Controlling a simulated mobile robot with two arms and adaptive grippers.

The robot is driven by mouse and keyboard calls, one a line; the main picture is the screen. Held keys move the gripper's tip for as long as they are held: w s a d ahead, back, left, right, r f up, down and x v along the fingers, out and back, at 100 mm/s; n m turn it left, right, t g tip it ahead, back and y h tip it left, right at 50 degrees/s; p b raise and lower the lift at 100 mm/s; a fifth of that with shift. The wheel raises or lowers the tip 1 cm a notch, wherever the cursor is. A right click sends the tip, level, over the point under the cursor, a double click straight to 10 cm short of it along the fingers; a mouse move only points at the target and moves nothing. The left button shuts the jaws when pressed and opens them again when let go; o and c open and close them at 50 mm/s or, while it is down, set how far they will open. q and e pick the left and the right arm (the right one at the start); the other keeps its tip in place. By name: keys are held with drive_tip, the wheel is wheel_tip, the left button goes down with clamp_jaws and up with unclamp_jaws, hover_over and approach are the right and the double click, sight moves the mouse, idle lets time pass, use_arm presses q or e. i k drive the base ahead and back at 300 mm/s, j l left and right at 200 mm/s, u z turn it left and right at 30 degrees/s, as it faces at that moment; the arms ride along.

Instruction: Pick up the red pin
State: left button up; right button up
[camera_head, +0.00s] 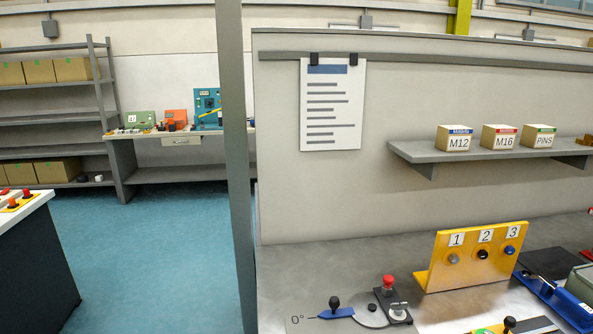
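A red-topped pin (388,283) stands upright at the rear of a small dark block on the grey workbench (300,270), at the lower middle of the head view. Beside it are a grey disc (370,315) and a blue lever (337,312) with a black knob, pointing at a "0°" mark. How deep the pin sits in the block cannot be told. Neither of my grippers is in view.
A yellow plate (470,257) numbered 1, 2, 3 stands right of the pin. A blue tool (556,300) lies farther right. A shelf (470,150) with labelled boxes hangs above. A grey post (240,200) rises left. The bench behind the pin is clear.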

sight(388, 280)
drive_tip(key=l+u, duration=0.25)
drive_tip(key=l, duration=0.2)
drive_tip(key=l+u, duration=0.3)
drive_tip(key=k+l+u, duration=0.25)
drive_tip(key=l, duration=0.25)
drive_tip(key=l+u, duration=0.25)
drive_tip(key=l, duration=0.15)
drive_tip(key=k+l+u, duration=0.25)
drive_tip(key=i+l, duration=0.05)
drive_tip(key=l, duration=0.05)
